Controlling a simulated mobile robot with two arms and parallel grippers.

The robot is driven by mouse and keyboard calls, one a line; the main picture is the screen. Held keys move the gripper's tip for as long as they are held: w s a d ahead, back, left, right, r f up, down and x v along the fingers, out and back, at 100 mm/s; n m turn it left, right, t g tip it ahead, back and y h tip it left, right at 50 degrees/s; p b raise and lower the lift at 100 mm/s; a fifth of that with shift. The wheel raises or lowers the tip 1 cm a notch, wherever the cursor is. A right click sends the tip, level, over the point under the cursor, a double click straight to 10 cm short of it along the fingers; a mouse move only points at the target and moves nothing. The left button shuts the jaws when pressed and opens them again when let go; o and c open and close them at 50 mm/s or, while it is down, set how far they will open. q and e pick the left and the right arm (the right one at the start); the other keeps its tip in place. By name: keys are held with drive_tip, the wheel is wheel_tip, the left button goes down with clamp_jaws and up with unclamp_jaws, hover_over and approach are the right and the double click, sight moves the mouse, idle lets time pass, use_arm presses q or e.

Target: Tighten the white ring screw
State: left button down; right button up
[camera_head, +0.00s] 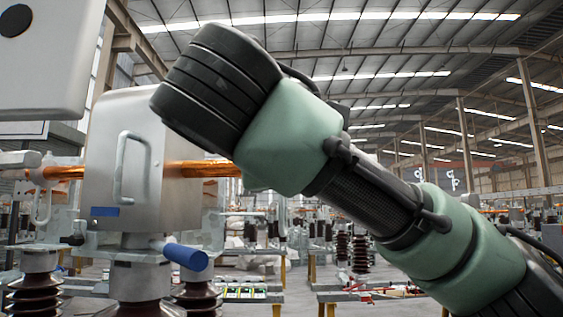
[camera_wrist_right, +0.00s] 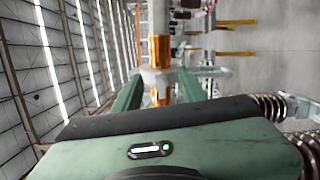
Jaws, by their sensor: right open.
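My right gripper (camera_wrist_right: 160,76) is open, with its two green fingers apart in the right wrist view. A copper-coloured rod (camera_wrist_right: 159,48) stands beyond and between the fingers. A pale grey-white fitting (camera_wrist_right: 158,77) crosses it near the fingertips; I cannot tell whether this is the white ring screw or whether a finger touches it. In the head view my right arm crosses from the lower right to the upper middle and hides part of the copper rod (camera_head: 210,168). The right fingers do not show there, and I cannot make out a ring screw. My left gripper is out of view.
A metal housing (camera_head: 105,165) with a handle (camera_head: 124,170) stands at the left on brown ribbed insulators (camera_head: 38,297). A blue-ended bar (camera_head: 186,257) sticks out below it. A pale panel (camera_head: 45,75) fills the upper left. Ribbed insulators (camera_wrist_right: 305,150) also lie close at the right in the wrist view.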

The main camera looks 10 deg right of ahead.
drive_tip(key=b+v, duration=0.4)
drive_tip(key=v, duration=0.3)
idle(0.5)
